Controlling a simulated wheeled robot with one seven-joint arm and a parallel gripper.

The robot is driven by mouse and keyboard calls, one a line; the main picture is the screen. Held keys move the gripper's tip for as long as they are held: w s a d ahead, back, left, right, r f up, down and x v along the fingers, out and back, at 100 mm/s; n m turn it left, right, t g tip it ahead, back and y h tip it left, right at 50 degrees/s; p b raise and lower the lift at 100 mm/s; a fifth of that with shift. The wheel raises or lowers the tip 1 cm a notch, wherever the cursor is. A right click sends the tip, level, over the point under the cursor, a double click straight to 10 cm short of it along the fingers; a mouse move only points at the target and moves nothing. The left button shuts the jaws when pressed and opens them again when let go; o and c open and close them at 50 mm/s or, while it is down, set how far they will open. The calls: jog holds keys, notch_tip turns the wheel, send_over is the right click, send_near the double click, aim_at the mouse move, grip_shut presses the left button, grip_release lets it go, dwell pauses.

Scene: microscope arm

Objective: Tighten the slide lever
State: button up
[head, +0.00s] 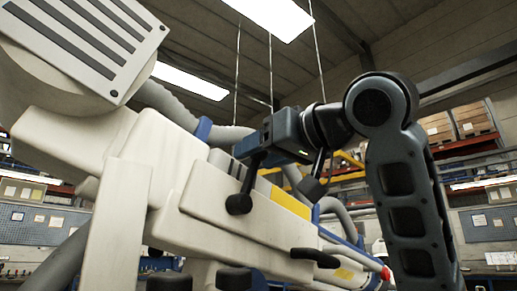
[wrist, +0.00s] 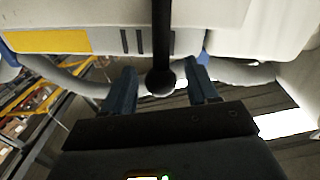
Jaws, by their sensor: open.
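The slide lever is a thin black rod with a round ball end (wrist: 160,80). In the wrist view it comes down from the pale microscope arm (wrist: 235,20) into the space between my fingers. My gripper (wrist: 163,76) is open, with one blue-grey finger on each side of the ball and a visible gap on both sides. In the head view a black lever (head: 245,188) sits on the side of the white microscope arm (head: 190,190), with its upper end close to my gripper (head: 263,148). The fingers are hard to make out there.
A yellow panel (head: 290,202) lies along the arm, right of the lever. A black handle (head: 315,257) and black knobs (head: 234,278) are lower down. A grey hose (wrist: 245,72) runs behind my fingers in the wrist view.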

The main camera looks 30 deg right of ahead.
jog(key=shift+w, duration=0.4)
jog(key=shift+c, duration=0.2)
grip_shut()
